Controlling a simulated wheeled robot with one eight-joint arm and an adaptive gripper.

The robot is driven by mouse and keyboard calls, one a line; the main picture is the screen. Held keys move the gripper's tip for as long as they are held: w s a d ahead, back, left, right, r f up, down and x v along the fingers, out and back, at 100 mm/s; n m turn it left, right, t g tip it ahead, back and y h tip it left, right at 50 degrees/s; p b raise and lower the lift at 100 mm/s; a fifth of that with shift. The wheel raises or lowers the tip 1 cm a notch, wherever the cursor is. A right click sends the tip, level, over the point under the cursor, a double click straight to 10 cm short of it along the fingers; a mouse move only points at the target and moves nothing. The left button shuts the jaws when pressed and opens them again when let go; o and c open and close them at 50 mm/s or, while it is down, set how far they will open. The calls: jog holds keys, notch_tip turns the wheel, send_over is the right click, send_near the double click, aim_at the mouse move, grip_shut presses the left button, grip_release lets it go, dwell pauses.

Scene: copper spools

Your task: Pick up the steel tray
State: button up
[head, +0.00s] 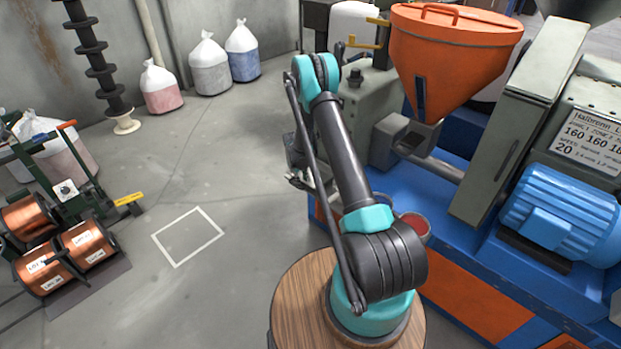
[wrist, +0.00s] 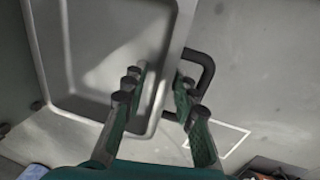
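The steel tray (wrist: 88,48) is a grey, rounded-corner pan that fills the upper left of the wrist view. A black handle (wrist: 209,72) stands out from its right side. My gripper (wrist: 158,78) is open, with a clear gap between its green, dark-tipped fingers. In the picture, one finger lies over the tray's inside and the other beside its right rim, near the handle. I cannot tell whether either finger touches. In the head view my gripper (head: 298,180) is mostly hidden behind my arm, and the tray cannot be made out clearly.
A blue machine base (head: 395,185) with an orange hopper (head: 450,55) stands close on the right. Copper spools (head: 88,243) sit on a rack at left. A white outlined square (head: 188,237) marks clear floor between. Bags (head: 210,68) stand at the back.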

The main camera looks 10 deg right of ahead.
grip_shut()
jog(key=shift+r, duration=0.1)
dwell(0.5)
